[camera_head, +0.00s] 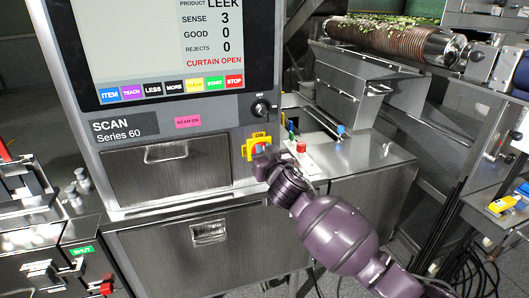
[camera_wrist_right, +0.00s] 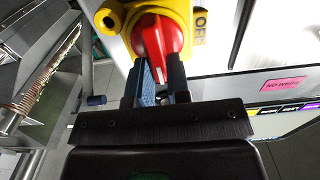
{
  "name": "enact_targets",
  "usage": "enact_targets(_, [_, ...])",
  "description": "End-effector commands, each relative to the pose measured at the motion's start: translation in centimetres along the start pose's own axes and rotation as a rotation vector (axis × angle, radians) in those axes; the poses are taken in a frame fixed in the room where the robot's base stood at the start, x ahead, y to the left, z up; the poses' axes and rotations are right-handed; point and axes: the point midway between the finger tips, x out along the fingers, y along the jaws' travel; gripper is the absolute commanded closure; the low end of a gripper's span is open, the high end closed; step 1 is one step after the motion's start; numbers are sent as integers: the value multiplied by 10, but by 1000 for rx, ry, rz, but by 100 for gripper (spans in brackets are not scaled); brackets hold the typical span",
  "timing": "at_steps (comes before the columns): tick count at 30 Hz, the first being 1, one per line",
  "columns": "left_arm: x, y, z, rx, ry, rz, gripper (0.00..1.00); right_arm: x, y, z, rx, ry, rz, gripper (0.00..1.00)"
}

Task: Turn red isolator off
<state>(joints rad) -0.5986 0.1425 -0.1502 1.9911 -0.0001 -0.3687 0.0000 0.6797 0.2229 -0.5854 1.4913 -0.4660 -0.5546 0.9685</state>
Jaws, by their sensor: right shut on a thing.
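The red isolator is a red rotary knob (camera_wrist_right: 158,38) on a yellow plate (camera_wrist_right: 178,10), with an "OFF" label beside the knob at right in the wrist view. In the head view the yellow plate (camera_head: 248,148) is on the front of the grey scan machine, with "ON" at its top; the knob is mostly hidden by my gripper. My right gripper (camera_head: 261,158) is at the plate. In the wrist view its two blue fingers (camera_wrist_right: 154,82) are on either side of the knob's lower end, shut on it. A white mark shows on that end. My left gripper is not in view.
A black rotary switch (camera_head: 261,108) is just above the isolator. Below it are drawer fronts (camera_head: 166,172) and a steel cabinet. A panel with a red button (camera_head: 301,146) is right of the isolator, and a copper-coloured roller (camera_head: 390,37) is at the back right.

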Motion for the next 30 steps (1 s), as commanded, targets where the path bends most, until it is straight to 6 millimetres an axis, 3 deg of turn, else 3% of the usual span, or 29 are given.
enact_targets(11, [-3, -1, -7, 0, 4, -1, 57, 0, -2, -1, -135, -1, 1, 100])
enact_targets(30, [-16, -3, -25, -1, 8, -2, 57, 0, -10, 3, -725, -1, 1, 100])
